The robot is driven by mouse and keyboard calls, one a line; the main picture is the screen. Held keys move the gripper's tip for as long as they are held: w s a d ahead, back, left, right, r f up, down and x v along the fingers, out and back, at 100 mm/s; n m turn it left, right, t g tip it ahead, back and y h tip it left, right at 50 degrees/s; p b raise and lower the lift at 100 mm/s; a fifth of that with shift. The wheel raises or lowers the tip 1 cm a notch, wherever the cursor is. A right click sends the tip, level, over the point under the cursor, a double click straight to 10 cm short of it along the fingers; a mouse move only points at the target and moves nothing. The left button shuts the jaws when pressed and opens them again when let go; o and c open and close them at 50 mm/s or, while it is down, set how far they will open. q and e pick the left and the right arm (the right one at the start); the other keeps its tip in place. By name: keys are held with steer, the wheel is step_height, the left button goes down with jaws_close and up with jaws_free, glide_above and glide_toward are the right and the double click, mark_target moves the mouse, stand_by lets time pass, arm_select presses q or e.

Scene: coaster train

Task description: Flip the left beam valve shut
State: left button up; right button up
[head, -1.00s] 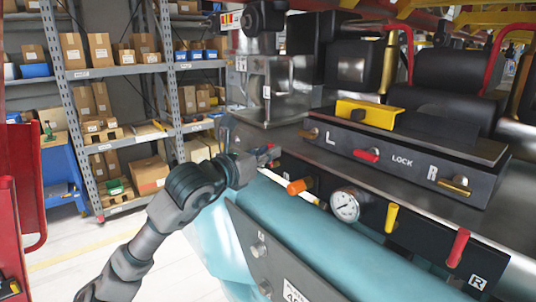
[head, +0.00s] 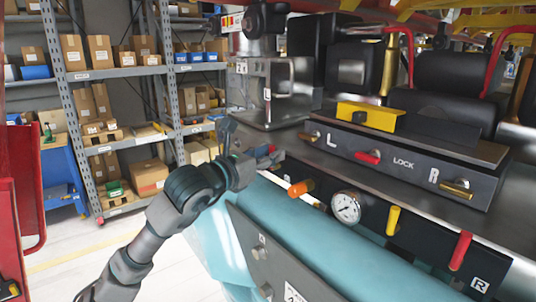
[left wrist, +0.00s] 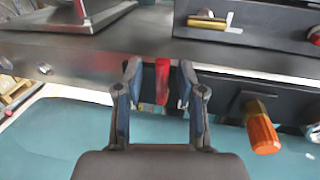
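The left beam valve looks to be the red handle (left wrist: 162,80) hanging below the steel edge, seen upright between my fingers in the left wrist view. In the head view only a small red bit of it (head: 271,148) shows beside my gripper; the rest is hidden. My left gripper (head: 252,140) is at the left end of the machine's front. Its fingers (left wrist: 160,88) are open, one on each side of the red handle, with gaps showing. My right gripper is not in view.
An orange handle (head: 300,187) is close on the right of my left gripper, then a gauge (head: 346,207), a yellow handle (head: 393,220) and a red handle (head: 461,250) near an R label. A teal beam (head: 330,240) lies below. A panel with L, LOCK and R (head: 400,160) is above.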

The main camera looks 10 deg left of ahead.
arm_select(q)
steer(key=v, duration=1.2)
